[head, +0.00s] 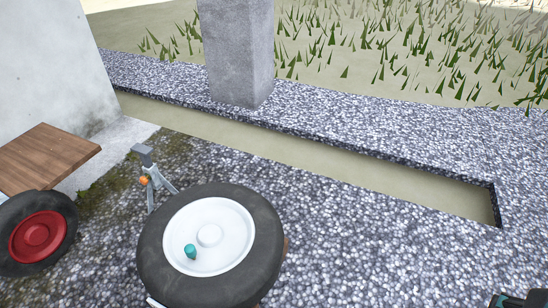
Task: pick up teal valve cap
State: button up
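The teal valve cap (190,251) is a small rounded cap. It sits on the white wheel disc (225,225), left of and below its centre hub. The disc is set in a large black tire (264,268) that lies flat, facing up. A dark piece with a small green patch, which looks like part of my gripper (520,300), shows at the bottom right corner. It is far to the right of the cap and mostly cut off by the frame edge. Its fingers cannot be made out.
A small stand with an orange knob (143,181) is behind the tire. A red-hubbed wheel (38,237) and a wooden board (45,157) are at left. A concrete pillar (238,55) stands behind a sunken channel (330,168). Gravel right of the tire is clear.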

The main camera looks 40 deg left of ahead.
aim_at(191, 252)
jog(key=i, duration=2.55)
jog(key=u, duration=3.8)
jog(key=i, duration=1)
jog(key=z, duration=0.05)
